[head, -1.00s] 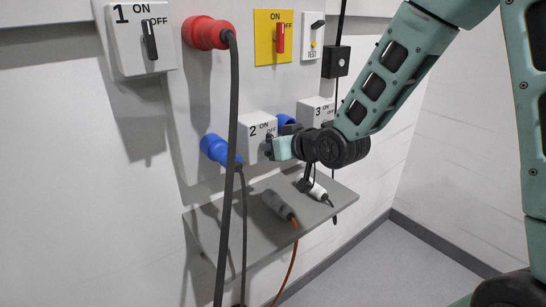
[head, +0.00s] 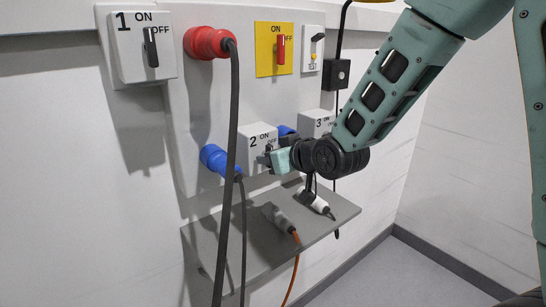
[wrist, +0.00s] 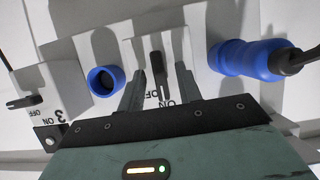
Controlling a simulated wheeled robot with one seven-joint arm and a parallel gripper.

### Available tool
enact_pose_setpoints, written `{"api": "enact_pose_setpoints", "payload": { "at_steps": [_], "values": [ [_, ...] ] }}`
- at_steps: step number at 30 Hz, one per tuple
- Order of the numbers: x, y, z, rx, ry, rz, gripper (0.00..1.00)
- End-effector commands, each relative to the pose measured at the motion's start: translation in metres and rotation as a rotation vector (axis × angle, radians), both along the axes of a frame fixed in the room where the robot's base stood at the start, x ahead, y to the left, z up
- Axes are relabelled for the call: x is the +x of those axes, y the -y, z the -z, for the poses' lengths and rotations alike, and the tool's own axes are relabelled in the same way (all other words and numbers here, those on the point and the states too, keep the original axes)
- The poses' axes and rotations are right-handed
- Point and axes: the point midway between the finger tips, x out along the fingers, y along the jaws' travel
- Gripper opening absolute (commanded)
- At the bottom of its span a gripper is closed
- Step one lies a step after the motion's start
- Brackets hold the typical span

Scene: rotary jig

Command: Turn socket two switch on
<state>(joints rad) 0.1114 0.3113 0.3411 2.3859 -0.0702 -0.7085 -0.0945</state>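The socket two switch is a white box (head: 256,147) marked 2, ON and OFF in the head view. Its black lever (wrist: 157,68) shows in the wrist view, upright in the picture and roughly in line with the upside-down ON label. My gripper (wrist: 159,78) is open, with one finger on each side of the lever. Gaps show between the fingers and the lever. In the head view my gripper (head: 277,158) is at the front of the box and partly hides the lever and the OFF label. A blue plug (head: 213,158) sits beside the box.
Switch one (head: 144,45) and a red plug (head: 206,42) are above left. Switch three (head: 316,122) is to the right, near an empty blue socket (wrist: 104,77). A grey shelf (head: 230,250) with loose connectors is below. Dark cables hang at the left.

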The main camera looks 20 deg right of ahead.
Motion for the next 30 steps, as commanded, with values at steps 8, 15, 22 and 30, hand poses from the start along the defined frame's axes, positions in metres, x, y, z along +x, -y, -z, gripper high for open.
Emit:
{"api": "enact_pose_setpoints", "payload": {
  "at_steps": [8,15,22,30],
  "values": [
    [-0.002,0.0,-0.001,0.001,0.002,0.0,0.35],
    [-0.025,0.008,-0.011,-0.001,0.005,0.001,0.35],
    [-0.06,0.02,-0.027,-0.002,0.005,0.002,0.35],
    [-0.081,0.026,-0.032,0.001,0.007,-0.002,0.35]
  ]
}}
